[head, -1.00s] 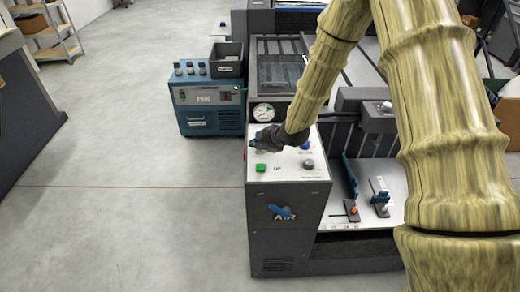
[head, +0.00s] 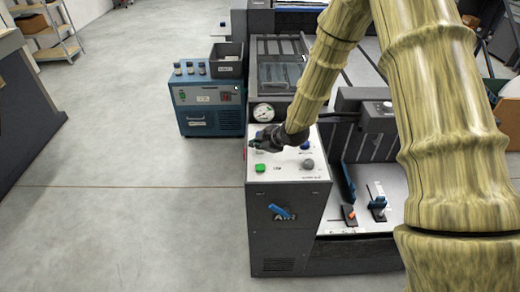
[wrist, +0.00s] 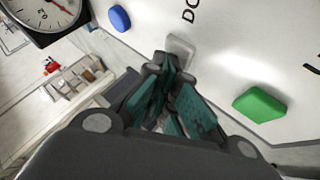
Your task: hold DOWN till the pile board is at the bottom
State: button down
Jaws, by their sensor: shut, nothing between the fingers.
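The control panel (head: 285,172) tops a dark grey machine cabinet. My gripper (head: 257,146) is shut and empty, pointing down at the panel's left part. In the wrist view its closed fingertips (wrist: 172,62) are at a pale grey button (wrist: 181,50) beside lettering that starts "DO". They appear to touch it, but the fingers partly hide it, so I cannot tell how far it is pressed. A light grey board (head: 376,225) with small levers lies low to the right of the cabinet; I cannot tell for sure that it is the pile board.
A green button (wrist: 259,104), a blue button (wrist: 120,18) and a grey knob (head: 308,164) are near my gripper. A pressure gauge (head: 263,112) stands behind the panel. A blue unit (head: 213,119) is at the left. The floor (head: 150,215) left of the cabinet is clear.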

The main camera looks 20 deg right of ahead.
aim_at(258, 151)
dwell(0.4)
jog(key=shift+r+p, duration=0.55)
jog(key=shift+r, duration=0.3)
notch_tip(258, 151, up, 5)
jog(key=p, duration=0.3)
dwell(0.6)
